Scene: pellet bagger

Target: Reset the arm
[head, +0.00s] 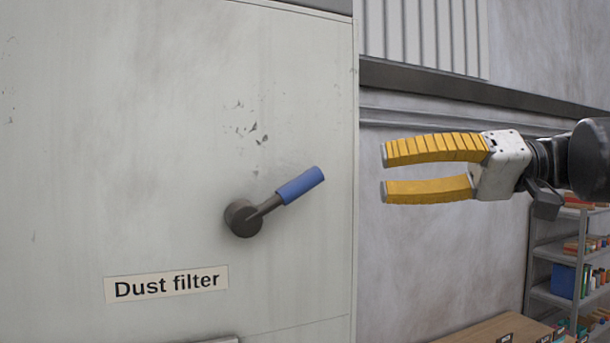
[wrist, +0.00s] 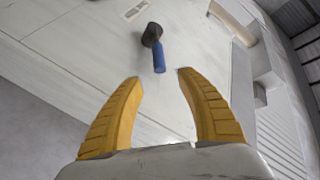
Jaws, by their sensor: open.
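My gripper (head: 384,172) is open and empty, with two yellow ribbed fingers pointing left in the head view. It is to the right of the blue-gripped lever (head: 299,186) and apart from it. The lever comes out of a dark round hub (head: 244,218) on a pale cabinet panel (head: 120,120) and slants up to the right. A label reading "Dust filter" (head: 167,284) is below the hub. In the wrist view the gripper's fingers (wrist: 158,76) are spread, and the blue lever handle (wrist: 159,57) shows beyond the fingertips.
A shelf unit (head: 545,295) with books and boxes stands at the lower right, below my arm. A wooden surface (head: 490,328) is at the bottom. A grey wall (head: 430,270) is behind the gripper. The space between the gripper and the lever looks clear.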

